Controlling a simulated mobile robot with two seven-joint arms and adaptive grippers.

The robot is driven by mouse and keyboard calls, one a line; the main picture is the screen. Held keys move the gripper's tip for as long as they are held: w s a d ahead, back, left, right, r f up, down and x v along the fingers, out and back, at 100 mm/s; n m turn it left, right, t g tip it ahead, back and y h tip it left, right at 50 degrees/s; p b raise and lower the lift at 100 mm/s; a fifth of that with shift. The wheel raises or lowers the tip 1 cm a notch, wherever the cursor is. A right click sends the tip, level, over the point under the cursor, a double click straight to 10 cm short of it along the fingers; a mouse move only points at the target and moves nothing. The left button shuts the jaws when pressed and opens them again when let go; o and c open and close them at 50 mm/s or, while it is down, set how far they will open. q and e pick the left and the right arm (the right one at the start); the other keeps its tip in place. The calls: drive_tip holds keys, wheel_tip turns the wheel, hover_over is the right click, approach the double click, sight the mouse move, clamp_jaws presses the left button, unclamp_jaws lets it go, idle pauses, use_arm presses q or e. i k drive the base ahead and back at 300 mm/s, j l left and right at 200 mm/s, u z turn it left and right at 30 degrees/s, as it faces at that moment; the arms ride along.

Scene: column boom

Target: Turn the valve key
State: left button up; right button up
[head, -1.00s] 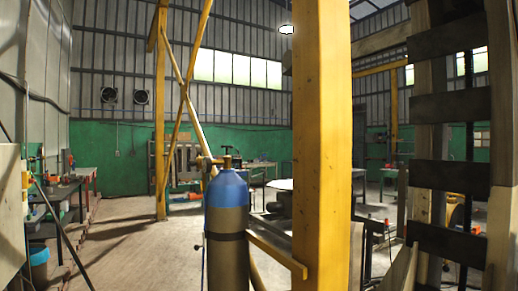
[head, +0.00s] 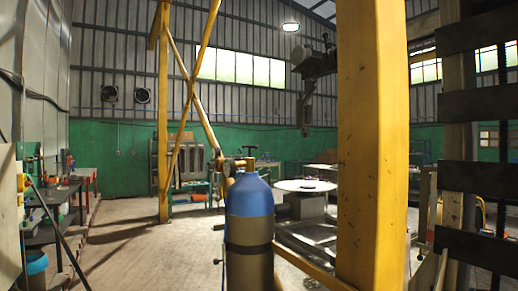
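A gas cylinder (head: 249,215) with a blue shoulder and a grey-brown body stands upright at the lower middle of the head view. A brass-coloured valve (head: 240,163) sits on its top. A small dark piece (head: 249,149) stands above the valve; it may be the valve key, but it is too small to tell. The cylinder's lower end is cut off by the picture's bottom edge. Neither of my grippers shows in the view.
A thick yellow post (head: 372,150) stands just right of the cylinder, with a low yellow rail beside it. A round table (head: 304,186) and a dark hanging machine (head: 314,66) are behind. Benches (head: 50,200) line the left wall. The floor (head: 130,240) left of the cylinder is clear.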

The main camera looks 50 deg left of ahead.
sight(256, 147)
drive_tip(key=j+z, duration=0.15)
drive_tip(key=j, duration=0.85)
drive_tip(key=k+j+z, duration=0.15)
drive_tip(key=j, duration=0.85)
drive_tip(key=i, duration=0.05)
